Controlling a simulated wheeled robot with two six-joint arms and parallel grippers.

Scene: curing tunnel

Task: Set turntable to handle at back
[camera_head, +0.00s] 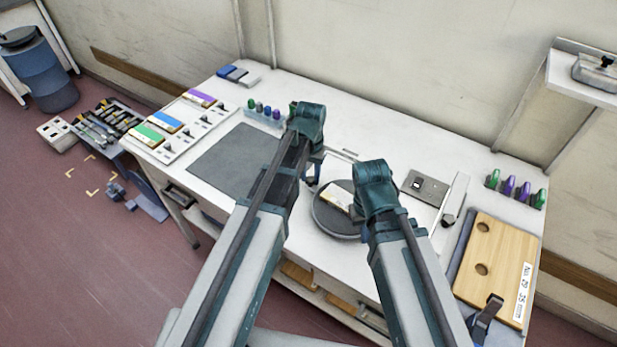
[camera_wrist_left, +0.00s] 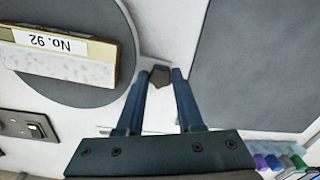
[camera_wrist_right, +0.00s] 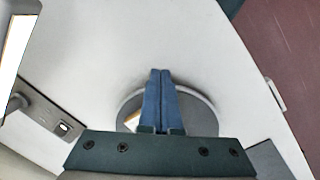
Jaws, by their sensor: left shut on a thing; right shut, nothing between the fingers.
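The turntable (camera_head: 333,224) is a dark grey disc on the white bench, carrying a pale block (camera_head: 337,198). In the left wrist view the turntable (camera_wrist_left: 95,93) bears this block (camera_wrist_left: 65,62), labelled "No. 92". My left gripper (camera_head: 312,178) is at the disc's back-left edge. In the left wrist view the left gripper (camera_wrist_left: 160,82) is shut on a small dark handle (camera_wrist_left: 159,74) beside the rim. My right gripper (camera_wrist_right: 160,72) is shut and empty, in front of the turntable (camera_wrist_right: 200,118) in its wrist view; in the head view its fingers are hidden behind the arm.
A dark mat (camera_head: 232,160) lies left of the turntable. Colored tiles (camera_head: 150,134) and small colored pegs (camera_head: 262,109) are at the left and back.

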